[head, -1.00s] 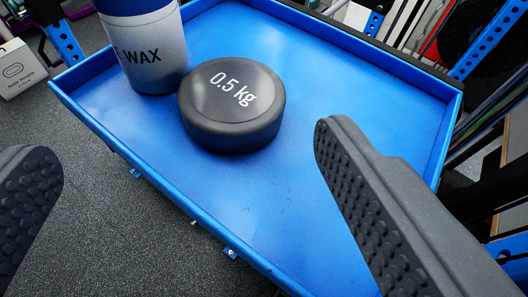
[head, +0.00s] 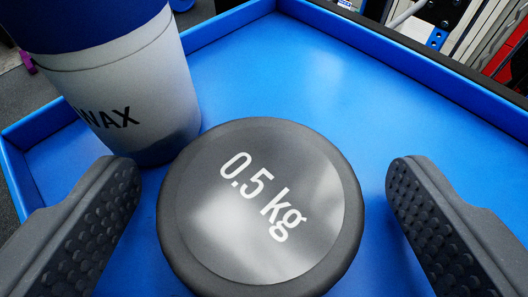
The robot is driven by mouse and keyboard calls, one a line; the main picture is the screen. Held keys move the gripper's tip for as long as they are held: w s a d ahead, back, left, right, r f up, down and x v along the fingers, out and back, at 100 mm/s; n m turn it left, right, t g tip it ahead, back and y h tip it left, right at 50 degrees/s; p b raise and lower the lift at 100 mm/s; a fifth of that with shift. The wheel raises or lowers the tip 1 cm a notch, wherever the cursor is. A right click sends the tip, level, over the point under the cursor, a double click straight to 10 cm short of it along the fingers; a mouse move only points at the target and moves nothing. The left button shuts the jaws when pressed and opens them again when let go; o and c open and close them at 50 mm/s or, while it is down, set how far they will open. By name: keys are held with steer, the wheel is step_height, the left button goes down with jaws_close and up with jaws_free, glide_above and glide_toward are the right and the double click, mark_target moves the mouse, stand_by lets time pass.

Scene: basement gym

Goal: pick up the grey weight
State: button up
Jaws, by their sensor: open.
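The grey weight (head: 262,205) is a dark round disc marked "0.5 kg". It lies flat on a blue tray (head: 330,70), low in the middle of the head view. My gripper (head: 263,180) is open, with one dark studded finger on each side of the weight. A gap shows between the weight and each finger, wider on the right. The fingers do not appear to touch it. The lower edge of the weight is close to the bottom of the picture.
A white and blue tub (head: 125,85) marked "WAX" stands just left of the weight, close behind the left finger. The tray has a raised blue rim (head: 400,62). The tray's back and right are clear. Gym gear stands beyond it at the upper right.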

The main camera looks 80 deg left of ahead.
mark_target(271, 243)
steer(key=c, duration=1.4)
steer(key=shift+r, duration=0.2)
steer(key=shift+w+r, duration=0.1)
steer(key=shift+r, duration=4.7)
